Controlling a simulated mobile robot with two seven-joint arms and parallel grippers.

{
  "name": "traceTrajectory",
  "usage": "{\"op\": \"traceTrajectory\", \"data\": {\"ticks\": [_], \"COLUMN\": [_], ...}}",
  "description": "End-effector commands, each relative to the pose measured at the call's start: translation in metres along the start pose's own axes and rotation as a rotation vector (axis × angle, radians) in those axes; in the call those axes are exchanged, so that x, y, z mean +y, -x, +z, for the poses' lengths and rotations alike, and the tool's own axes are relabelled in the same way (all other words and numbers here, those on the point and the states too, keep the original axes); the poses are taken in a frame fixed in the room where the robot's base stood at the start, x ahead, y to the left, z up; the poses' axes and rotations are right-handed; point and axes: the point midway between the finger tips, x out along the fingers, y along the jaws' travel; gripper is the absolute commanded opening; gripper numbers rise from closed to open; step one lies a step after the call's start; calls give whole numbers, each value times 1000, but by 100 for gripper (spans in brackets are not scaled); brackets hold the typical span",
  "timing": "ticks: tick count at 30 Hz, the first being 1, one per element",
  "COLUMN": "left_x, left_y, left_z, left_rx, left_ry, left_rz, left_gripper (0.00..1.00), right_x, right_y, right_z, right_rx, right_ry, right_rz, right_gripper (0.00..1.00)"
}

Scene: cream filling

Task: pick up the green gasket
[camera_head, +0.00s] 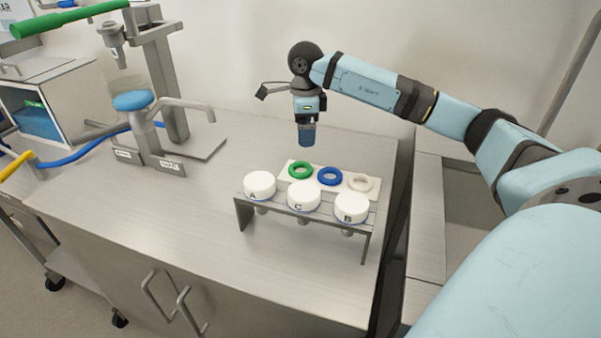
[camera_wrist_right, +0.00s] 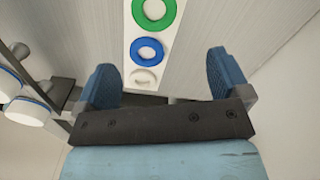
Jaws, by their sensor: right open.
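The green gasket (camera_head: 300,170) is a ring lying at the left end of a white tray (camera_head: 328,191) on the steel table. It also shows at the top of the right wrist view (camera_wrist_right: 154,13), partly cut by the frame edge. My right gripper (camera_head: 306,138) hangs above and behind the tray, close to the green gasket in the head view but apart from it. In the wrist view its two blue fingers (camera_wrist_right: 163,85) are spread with nothing between them. My left gripper is not in view.
A blue gasket (camera_head: 330,176) and a white gasket (camera_head: 361,183) share the tray. In front stands a metal rack (camera_head: 240,212) with white caps A (camera_head: 260,184), C (camera_head: 303,195) and B (camera_head: 351,207). A filling machine (camera_head: 158,90) stands at left. The table's front left is clear.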

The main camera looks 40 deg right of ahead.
Motion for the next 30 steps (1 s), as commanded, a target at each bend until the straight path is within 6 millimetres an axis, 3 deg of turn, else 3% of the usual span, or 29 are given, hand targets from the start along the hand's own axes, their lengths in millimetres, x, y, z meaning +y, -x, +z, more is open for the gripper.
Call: {"op": "traceTrajectory", "data": {"ticks": [3, 7, 16, 24, 30], "left_x": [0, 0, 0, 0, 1], "left_y": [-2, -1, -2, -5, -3], "left_z": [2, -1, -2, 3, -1], "left_rx": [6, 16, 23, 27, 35], "left_ry": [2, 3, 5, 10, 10], "left_rz": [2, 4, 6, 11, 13], "left_gripper": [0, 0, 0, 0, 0], "right_x": [1, 1, 3, 7, 7], "right_y": [-28, -47, -67, -105, -109], "right_z": [0, 0, 1, 2, 2], "right_rx": [2, 0, -1, -1, -2], "right_ry": [1, 1, 1, 0, 1], "right_rz": [4, 3, 3, 3, 1], "right_gripper": [95, 95, 95, 95, 95]}}
